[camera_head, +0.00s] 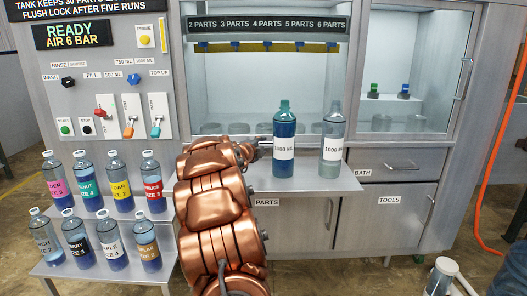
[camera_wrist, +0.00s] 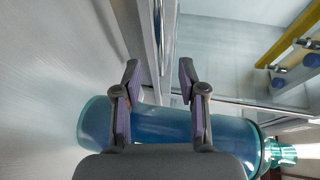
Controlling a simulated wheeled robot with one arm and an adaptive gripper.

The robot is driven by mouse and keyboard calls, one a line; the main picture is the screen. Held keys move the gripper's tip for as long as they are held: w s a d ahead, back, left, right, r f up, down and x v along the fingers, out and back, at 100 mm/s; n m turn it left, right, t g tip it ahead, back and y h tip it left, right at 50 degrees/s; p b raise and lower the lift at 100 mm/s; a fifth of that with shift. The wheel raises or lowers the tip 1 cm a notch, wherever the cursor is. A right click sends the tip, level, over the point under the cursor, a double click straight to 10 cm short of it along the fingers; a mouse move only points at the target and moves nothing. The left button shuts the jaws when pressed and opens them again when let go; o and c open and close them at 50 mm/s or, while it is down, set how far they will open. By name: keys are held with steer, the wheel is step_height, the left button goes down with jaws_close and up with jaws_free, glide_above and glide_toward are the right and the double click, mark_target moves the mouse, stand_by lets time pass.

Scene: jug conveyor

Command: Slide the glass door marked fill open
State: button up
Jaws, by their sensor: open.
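My gripper (camera_head: 262,145) is at the end of my copper arm, in front of the middle cabinet bay, left of the blue 1000 ML jug. In the wrist view its two fingers (camera_wrist: 158,82) are apart with nothing held between them. A glass panel (camera_head: 225,85) seems to close the middle bay. A second glass door (camera_head: 412,65) with an upright handle (camera_head: 463,78) closes the right bay. I can read no fill mark on either glass. In the wrist view a metal bar (camera_wrist: 168,30) runs ahead of the fingers; I cannot tell whether it is a door handle.
The blue jug (camera_head: 284,150) and a paler 1000 ML jug (camera_head: 332,148) stand on the ledge (camera_head: 300,185). Several labelled bottles (camera_head: 115,180) stand at left, below a switch panel (camera_head: 110,90).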

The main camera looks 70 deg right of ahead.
mark_target(265, 144)
steer(key=shift+w+d+f, duration=0.1)
steer(key=shift+w+d, duration=0.15)
steer(key=shift+w, duration=0.1)
steer(key=shift+w+d+f+p, duration=0.1)
steer(key=shift+d+f+p, duration=0.1)
steer(key=shift+d, duration=0.95)
steer(key=shift+d+f+p, duration=0.25)
steer(key=shift+d, duration=0.85)
steer(key=shift+w+d+f+p, duration=0.1)
steer(key=shift+d+f+p, duration=0.1)
steer(key=shift+d, duration=0.95)
steer(key=shift+c, duration=0.2)
jaws_close()
